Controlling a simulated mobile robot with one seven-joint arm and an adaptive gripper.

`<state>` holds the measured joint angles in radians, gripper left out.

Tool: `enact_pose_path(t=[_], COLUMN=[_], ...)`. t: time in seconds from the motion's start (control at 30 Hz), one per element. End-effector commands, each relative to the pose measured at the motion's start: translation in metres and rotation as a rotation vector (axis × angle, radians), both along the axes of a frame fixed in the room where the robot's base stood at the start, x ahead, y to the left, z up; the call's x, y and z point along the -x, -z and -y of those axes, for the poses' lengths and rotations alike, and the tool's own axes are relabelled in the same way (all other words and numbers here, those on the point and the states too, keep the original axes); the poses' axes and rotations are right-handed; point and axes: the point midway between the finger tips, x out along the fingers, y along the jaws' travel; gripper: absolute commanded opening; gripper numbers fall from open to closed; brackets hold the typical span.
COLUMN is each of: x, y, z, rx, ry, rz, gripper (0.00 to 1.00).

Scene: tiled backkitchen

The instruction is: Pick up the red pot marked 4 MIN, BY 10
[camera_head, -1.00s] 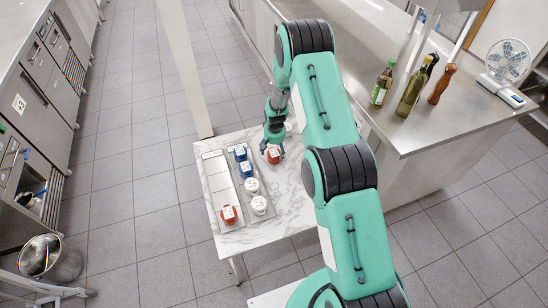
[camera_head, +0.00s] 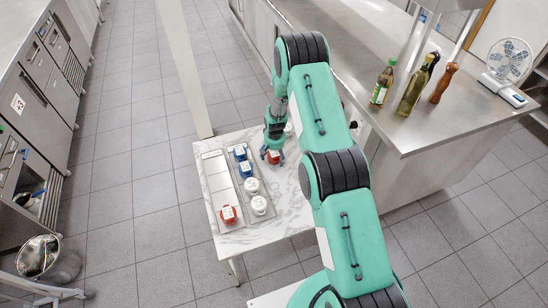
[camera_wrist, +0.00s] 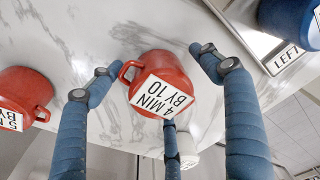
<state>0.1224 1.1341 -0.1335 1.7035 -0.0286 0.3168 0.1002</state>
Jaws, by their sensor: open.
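The red pot marked 4 MIN, BY 10 (camera_wrist: 163,84) is upside-right unclear in the wrist view, with its white label facing the camera and a small handle at its left. It stands on the white marble table, and in the head view it shows as a red pot (camera_head: 273,157) partly hidden by my gripper (camera_head: 273,150). In the wrist view my gripper (camera_wrist: 158,78) is open, with blue fingers to the left and right of the pot and a third below it. I see gaps beside the pot at the left and right fingers.
Another red pot (camera_wrist: 22,95) is at the left of the wrist view. A blue pot (camera_wrist: 293,20) and a LEFT sign (camera_wrist: 286,58) are at the right. In the head view a grey tray (camera_head: 229,187) holds blue, white and red pots. The steel counter (camera_head: 400,130) is at right.

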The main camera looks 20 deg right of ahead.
Motion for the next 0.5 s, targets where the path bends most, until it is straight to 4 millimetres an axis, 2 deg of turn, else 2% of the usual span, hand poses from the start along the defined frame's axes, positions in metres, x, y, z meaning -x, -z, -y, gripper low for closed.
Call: enact_pose_path(t=[0.33, 0.37, 0.5], x=[0.0002, 0.0002, 0.0002], y=[-0.0001, -0.0001, -0.0001], z=[0.0, 0.0, -0.0001], rx=[0.0, 0.0, 0.0], ry=[0.0, 0.0, 0.0], rz=[0.0, 0.0, 0.0], gripper=[0.78, 0.74, 0.46])
